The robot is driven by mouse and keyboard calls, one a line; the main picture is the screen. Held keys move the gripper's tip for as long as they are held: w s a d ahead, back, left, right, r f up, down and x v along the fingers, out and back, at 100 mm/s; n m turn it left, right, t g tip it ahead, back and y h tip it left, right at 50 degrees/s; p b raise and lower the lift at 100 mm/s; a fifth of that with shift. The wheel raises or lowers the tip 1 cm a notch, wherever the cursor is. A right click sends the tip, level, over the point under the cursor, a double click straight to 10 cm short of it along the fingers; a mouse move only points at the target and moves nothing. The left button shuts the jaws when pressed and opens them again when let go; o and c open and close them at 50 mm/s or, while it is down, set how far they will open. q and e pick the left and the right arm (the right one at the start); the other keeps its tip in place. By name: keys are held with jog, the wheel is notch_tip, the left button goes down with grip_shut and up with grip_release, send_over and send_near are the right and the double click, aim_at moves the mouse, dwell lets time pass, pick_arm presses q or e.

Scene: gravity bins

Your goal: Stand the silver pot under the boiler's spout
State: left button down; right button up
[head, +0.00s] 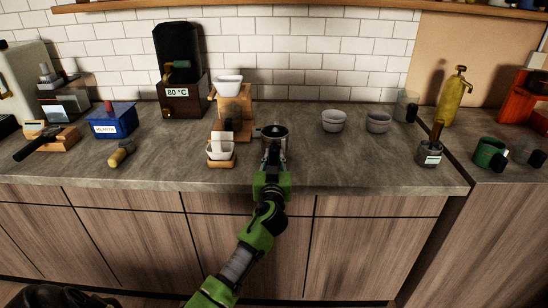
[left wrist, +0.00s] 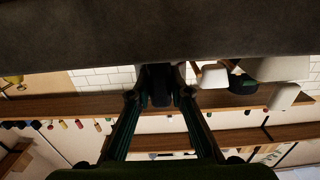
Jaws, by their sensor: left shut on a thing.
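The silver pot (head: 273,132) is at the front middle of the counter in the head view, upright as far as I can see. My left gripper (head: 273,154) is shut on its near side. In the left wrist view a dark part of the held thing (left wrist: 158,86) shows between my left fingers; the picture is upside down. The boiler (head: 181,70) stands at the back left, a black tank on a brown base marked 80 °C. My right gripper is not seen.
A wooden stand (head: 233,112) with white bowls is between boiler and pot. A blue box (head: 112,121) and a yellow-handled tool (head: 121,153) lie left. Counter in front of the boiler is partly clear.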

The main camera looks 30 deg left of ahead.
pick_arm(q)
jog(key=shift+f, duration=0.15)
jog(key=c, duration=1.8)
grip_release()
jog(key=shift+c, duration=0.2)
